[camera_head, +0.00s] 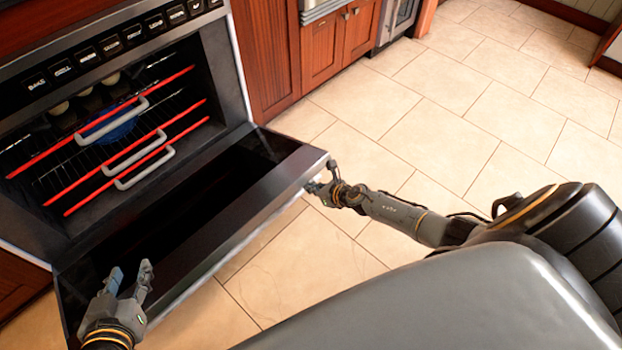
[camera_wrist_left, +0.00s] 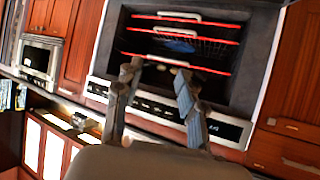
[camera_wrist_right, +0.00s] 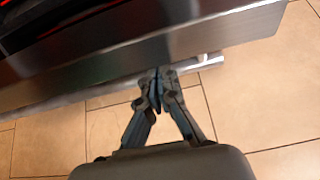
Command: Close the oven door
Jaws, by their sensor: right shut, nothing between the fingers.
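The oven door (camera_head: 200,215) is folded down, wide open, below the oven cavity (camera_head: 115,110). My left gripper (camera_head: 131,274) is open and empty over the left part of the door; its spread fingers (camera_wrist_left: 157,80) face the cavity in the left wrist view. My right gripper (camera_head: 318,186) is beside the door's right front corner. In the right wrist view its fingertips (camera_wrist_right: 160,76) are together with nothing between them, close to the door's handle bar (camera_wrist_right: 120,88). I cannot tell if they touch the bar.
Racks with red front bars (camera_head: 130,155) and grey handles are inside the cavity, with a blue item (camera_head: 112,127) on one. A button panel (camera_head: 110,45) is above. Wooden cabinets (camera_head: 335,45) stand to the right. The tiled floor (camera_head: 470,110) is clear.

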